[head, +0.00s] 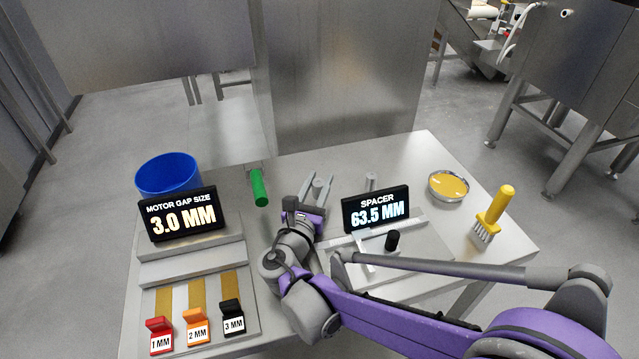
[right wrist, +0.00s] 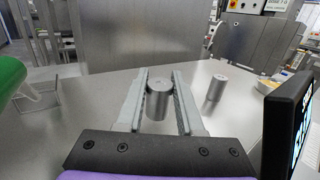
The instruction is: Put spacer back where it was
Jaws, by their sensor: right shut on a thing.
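My right gripper (head: 318,186) reaches over the table behind the two displays. It is shut on a grey metal cylinder, the spacer (right wrist: 158,100), which is upright between the two fingers in the right wrist view. Whether the spacer touches the table or is lifted is hard to tell. A second, similar metal cylinder (head: 371,181) stands to the right, behind the display reading "SPACER 63.5 MM" (head: 376,209); it also shows in the right wrist view (right wrist: 216,88). In front of that display is a measuring fixture (head: 420,262) with a black knob (head: 392,240). My left gripper is not in view.
The motor gap display (head: 182,215) reads 3.0 MM, with red, orange and black gauges (head: 197,327) before it.

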